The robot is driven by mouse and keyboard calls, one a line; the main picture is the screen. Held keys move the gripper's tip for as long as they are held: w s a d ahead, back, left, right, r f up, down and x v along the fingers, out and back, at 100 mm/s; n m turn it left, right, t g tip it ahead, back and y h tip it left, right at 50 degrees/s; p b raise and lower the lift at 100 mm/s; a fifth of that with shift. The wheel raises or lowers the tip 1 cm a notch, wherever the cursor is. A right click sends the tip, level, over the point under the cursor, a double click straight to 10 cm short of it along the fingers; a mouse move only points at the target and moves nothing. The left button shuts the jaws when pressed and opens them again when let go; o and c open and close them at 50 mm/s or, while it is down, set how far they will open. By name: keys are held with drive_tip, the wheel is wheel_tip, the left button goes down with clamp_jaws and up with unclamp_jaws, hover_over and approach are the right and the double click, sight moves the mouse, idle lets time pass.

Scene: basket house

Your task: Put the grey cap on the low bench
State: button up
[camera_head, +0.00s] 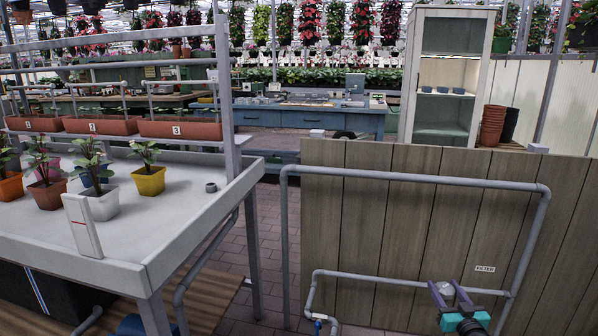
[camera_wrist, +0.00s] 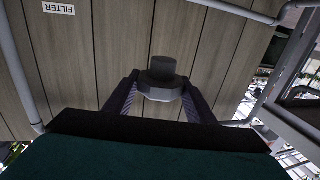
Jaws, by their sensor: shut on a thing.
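My gripper (camera_head: 450,290) is at the lower right of the head view, in front of the wooden panel. Its two fingers are shut on the grey cap (camera_wrist: 162,78), which shows in the wrist view as a dark round knob on a wider, lighter flange. The cap is held in the air, and the fingers hide part of its sides. A white-topped bench (camera_head: 190,222) with a raised rim stands at the left; I cannot tell whether it is the low bench. A small grey ring-like piece (camera_head: 211,187) lies on it.
The wooden panel (camera_head: 385,215) carries grey pipes (camera_head: 410,178) and a FILTER label (camera_head: 485,269). Potted plants, including a yellow pot (camera_head: 149,181), and an upright white block (camera_head: 82,226) stand on the white-topped bench. A blue workbench (camera_head: 330,120) and a cabinet (camera_head: 404,85) stand behind.

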drive_tip(key=w+a+r+n+g+y, duration=0.1)
drive_tip(key=w+a+r+n+y, duration=0.2)
drive_tip(key=a, duration=0.5)
drive_tip(key=w+a+r+n+y, duration=0.1)
drive_tip(key=a+r+y, duration=0.35)
drive_tip(key=a, duration=0.25)
drive_tip(key=w+a+r+n+g+y, duration=0.1)
drive_tip(key=a+r+n+y, duration=0.25)
drive_tip(key=a, duration=0.45)
drive_tip(key=s+a+n+g+y, duration=0.5)
drive_tip(key=s+a+g+y, duration=0.1)
drive_tip(key=a, duration=0.6)
wheel_tip(320, 180, up, 22)
drive_tip(key=p, duration=3.1)
drive_tip(key=shift+w+r, duration=0.15)
drive_tip(key=shift+r, duration=0.1)
